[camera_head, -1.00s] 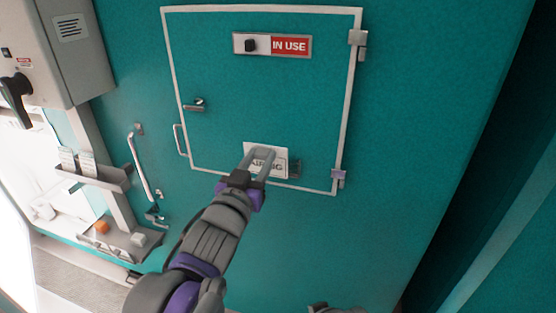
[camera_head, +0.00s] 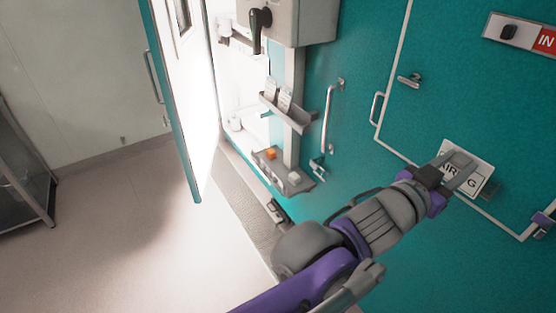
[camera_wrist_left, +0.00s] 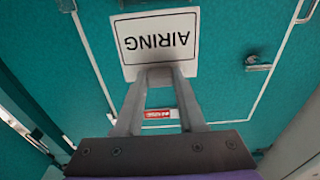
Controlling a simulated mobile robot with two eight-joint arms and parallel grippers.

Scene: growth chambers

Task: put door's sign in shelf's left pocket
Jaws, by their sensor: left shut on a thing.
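The white AIRING sign (camera_head: 481,180) is in my left gripper (camera_head: 461,168), in front of the lower part of the teal door. In the left wrist view the sign (camera_wrist_left: 155,43) appears upside down between the fingertips of the left gripper (camera_wrist_left: 160,76), which is shut on its edge. I cannot tell how far the sign is from the door. A grey wall shelf (camera_head: 288,115) left of the door holds small pale cards (camera_head: 271,91); its separate pockets are too small to make out.
The door has a latch (camera_head: 409,80) and a red IN USE plate (camera_head: 545,40). A lower grey tray (camera_head: 287,180) holds an orange block (camera_head: 270,154) and a pale one. A vertical handle (camera_head: 327,115) sticks out between shelf and door. An open door panel (camera_head: 178,100) stands left.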

